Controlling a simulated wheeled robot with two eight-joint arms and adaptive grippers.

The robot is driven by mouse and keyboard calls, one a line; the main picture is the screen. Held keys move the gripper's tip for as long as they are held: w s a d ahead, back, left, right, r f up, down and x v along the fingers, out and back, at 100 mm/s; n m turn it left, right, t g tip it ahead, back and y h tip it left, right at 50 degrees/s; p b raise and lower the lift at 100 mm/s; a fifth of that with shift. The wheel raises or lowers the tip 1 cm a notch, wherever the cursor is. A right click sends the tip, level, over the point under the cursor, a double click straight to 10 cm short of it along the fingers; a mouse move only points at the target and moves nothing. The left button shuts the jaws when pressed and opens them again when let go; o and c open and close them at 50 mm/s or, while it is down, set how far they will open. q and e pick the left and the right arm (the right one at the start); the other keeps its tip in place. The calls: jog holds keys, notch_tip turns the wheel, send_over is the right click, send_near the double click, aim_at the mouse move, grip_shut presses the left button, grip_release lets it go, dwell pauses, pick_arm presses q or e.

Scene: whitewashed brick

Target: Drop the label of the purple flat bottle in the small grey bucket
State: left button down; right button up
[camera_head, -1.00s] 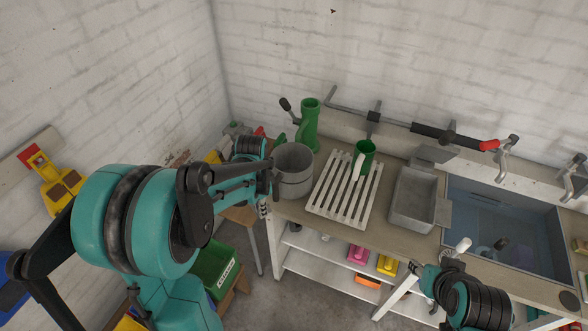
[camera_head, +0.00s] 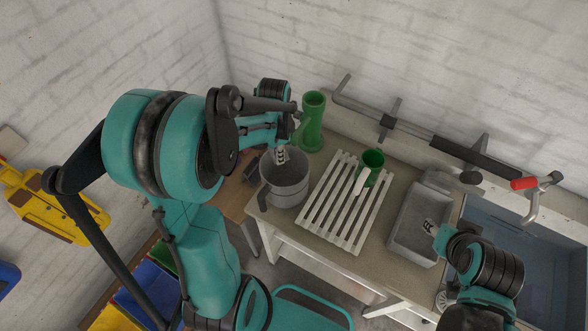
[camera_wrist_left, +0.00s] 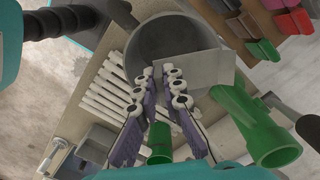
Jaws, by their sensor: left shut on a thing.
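The small grey bucket (camera_head: 287,192) stands at the left end of the worktop. My left gripper (camera_head: 281,156) is over its mouth, pointing down. In the left wrist view, the gripper's fingers (camera_wrist_left: 159,76) are shut on a flat pale grey rectangle, the label (camera_wrist_left: 195,70). The label is over the bucket (camera_wrist_left: 140,45), overlapping its opening and rim in that view. I cannot make out the label in the head view. My right gripper (camera_head: 431,228) is near the grey basin; its jaws are too small to read. I do not see the purple flat bottle.
A white slatted rack (camera_head: 335,212) with a green mug (camera_head: 373,163) lies right of the bucket. A green jug-like thing (camera_head: 313,125) stands behind it. A grey stone basin (camera_head: 414,225) and a blue sink (camera_head: 515,245) are farther right. A wall rail runs behind.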

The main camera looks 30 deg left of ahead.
pick_arm(q)
jog(key=shift+s+f, duration=0.15)
jog(key=shift+s, duration=0.15)
notch_tip(320, 180, down, 4)
jog(key=b, duration=0.3)
jog(key=shift+w, duration=0.1)
jog(key=shift+f+b, duration=0.7)
pick_arm(e)
jog(key=f, duration=0.4)
jog(key=shift+s, duration=0.35)
pick_arm(q)
jog(key=c, duration=1.6)
grip_release()
